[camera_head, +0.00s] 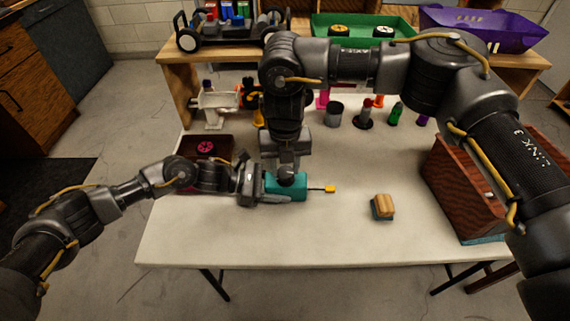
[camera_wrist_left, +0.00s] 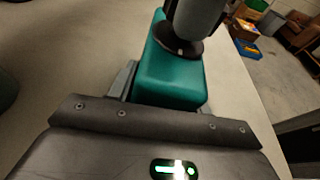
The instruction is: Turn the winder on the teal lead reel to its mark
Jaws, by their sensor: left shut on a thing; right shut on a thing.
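The teal lead reel (camera_head: 292,191) lies on the white table in the head view, a short lead with a yellow tip (camera_head: 330,189) reaching out to its right. In the left wrist view its teal body (camera_wrist_left: 168,80) fills the upper middle. My left gripper (camera_head: 262,189) is shut on the reel's left end. My right gripper (camera_head: 286,172) comes down from above and is shut on the dark round winder (camera_wrist_left: 182,46) on top of the reel. The mark cannot be made out, and the right fingers hide most of the winder.
A small wood-topped block (camera_head: 383,206) lies to the right. A dark box with a pink wheel (camera_head: 206,147) is behind my left wrist. Several bottles and cups, among them a grey cup (camera_head: 334,113), stand at the back. A wooden crate (camera_head: 466,190) is at the right. The table front is clear.

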